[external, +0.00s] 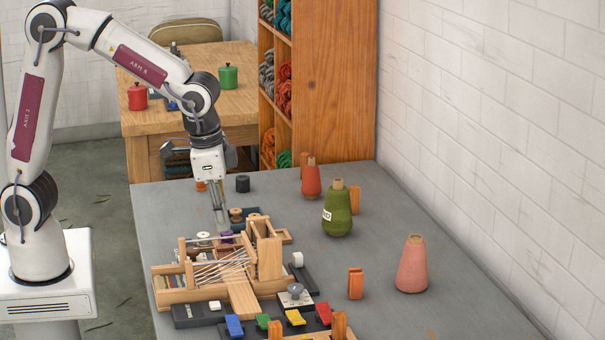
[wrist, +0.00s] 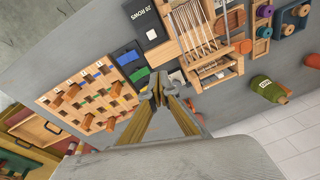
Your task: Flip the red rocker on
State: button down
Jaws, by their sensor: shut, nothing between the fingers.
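The red rocker (external: 324,313) is at the right end of a row of coloured rockers near the table's front edge in the external view. Its tilt is too small to read. Left of it are the yellow rocker (external: 295,317), green rocker (external: 263,321) and blue rocker (external: 234,325). My gripper (external: 222,226) is shut and empty, over the back-left of the small loom, well behind the rockers. In the wrist view the gripper (wrist: 159,90) covers part of the rocker row. Blue (wrist: 126,57) and green (wrist: 138,74) rockers show there; I cannot make out the red one.
The wooden loom (external: 268,250) stands between my gripper and the rockers. A grey knob (external: 295,291) and a white switch (external: 297,259) sit beside it. Orange pegs stand in a board (wrist: 62,103) at the front. A green cone (external: 338,210) and pink cone (external: 412,266) stand right.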

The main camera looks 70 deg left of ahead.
aim_at(324, 306)
jog(key=w+d+f+n+t, duration=0.1)
jog(key=w+d, duration=0.3)
jog(key=w, duration=0.4)
jog(key=w+d+f+n, duration=0.1)
jog(key=w+d+f, duration=0.1)
jog(key=w+d, duration=0.2)
jog(key=w, duration=0.3)
jog(key=shift+w+d+f+n+t, duration=0.3)
jog(key=shift+w+f+n+t, duration=0.1)
jog(key=shift+f, duration=0.1)
jog(key=x, duration=0.8)
jog(key=s+a+x, duration=0.1)
jog(key=x, duration=0.3)
jog(key=shift+w+a+f, duration=0.1)
jog(key=shift+w+f, duration=0.05)
jog(key=shift+f, duration=0.25)
jog(key=shift+a+f, duration=0.15)
jog(key=shift+f, duration=0.35)
